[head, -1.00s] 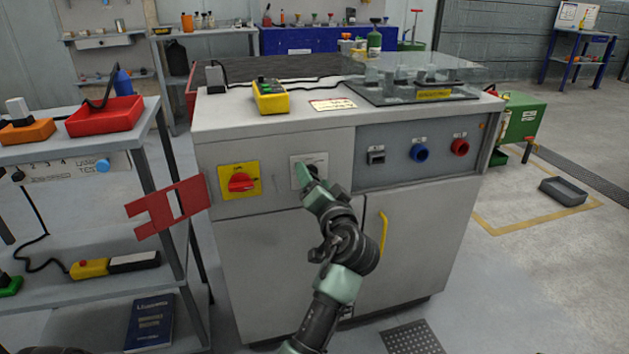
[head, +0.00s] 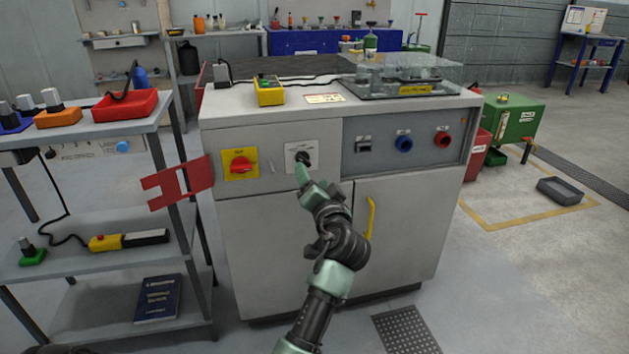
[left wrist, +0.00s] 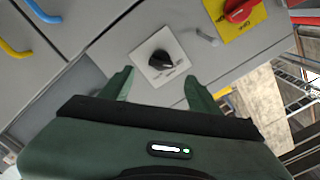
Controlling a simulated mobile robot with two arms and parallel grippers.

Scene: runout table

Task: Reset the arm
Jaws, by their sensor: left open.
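The grey cabinet (head: 265,220) stands ahead of me. Its front panel carries a black rotary knob (head: 303,157) on a white plate, beside a red switch (head: 240,164) on a yellow plate. My left gripper (head: 303,178) is open and empty, just below and in front of the black knob. In the left wrist view the black knob (left wrist: 163,63) shows between and beyond the two spread green fingers (left wrist: 160,82), apart from them. The red switch (left wrist: 238,9) is also in that view, at upper right. My right gripper is not in view.
A red slotted plate (head: 178,184) sticks out left of the cabinet. A grey shelf (head: 60,147) at left holds a red tray (head: 125,106). A yellow pendant (head: 269,93) lies on the cabinet top. A yellow handle (head: 370,218) is right of my arm.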

